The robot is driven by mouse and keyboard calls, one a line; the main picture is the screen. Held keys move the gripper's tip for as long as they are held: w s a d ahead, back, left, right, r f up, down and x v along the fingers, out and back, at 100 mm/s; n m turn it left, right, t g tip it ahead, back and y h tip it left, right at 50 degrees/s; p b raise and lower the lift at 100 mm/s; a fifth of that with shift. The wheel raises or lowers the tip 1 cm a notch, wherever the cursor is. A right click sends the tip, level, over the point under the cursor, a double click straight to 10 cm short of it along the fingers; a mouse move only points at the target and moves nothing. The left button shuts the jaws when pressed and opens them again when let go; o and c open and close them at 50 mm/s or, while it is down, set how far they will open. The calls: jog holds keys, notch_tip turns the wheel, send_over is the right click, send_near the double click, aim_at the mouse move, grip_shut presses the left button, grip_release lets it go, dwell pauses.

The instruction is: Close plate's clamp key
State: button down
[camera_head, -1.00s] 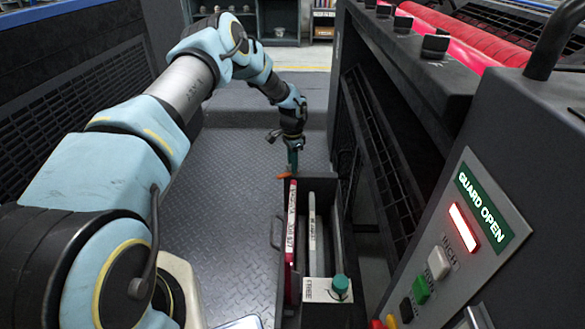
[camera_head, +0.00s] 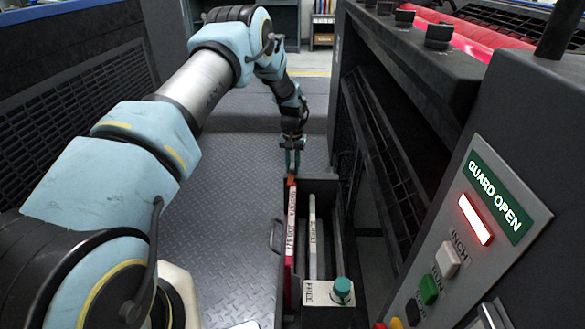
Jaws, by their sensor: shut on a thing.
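My gripper (camera_head: 292,160) points down at the far end of the dark open tray (camera_head: 335,190), right over the red-edged plate (camera_head: 290,235). It is shut on a small orange key (camera_head: 291,180) at the plate's far end. The key now looks in line with the plate's long edge; the fingers hide part of it. The red plate stands on edge along the tray's left side, with lettering on its white strip. A second, pale plate (camera_head: 312,240) stands to its right, apart from it.
A white block with a green knob (camera_head: 342,290) is at the tray's near end. A handle (camera_head: 275,236) sticks out left. The grey machine side with the lit GUARD OPEN panel (camera_head: 490,205) stands right. Tread-plate floor (camera_head: 225,240) to the left is clear.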

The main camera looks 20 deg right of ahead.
aim_at(292, 166)
jog(key=shift+n, duration=1)
jog(key=c, duration=0.8)
grip_release()
jog(key=shift+o, duration=0.2)
notch_tip(292, 166, up, 11)
jog(key=shift+a, duration=0.1)
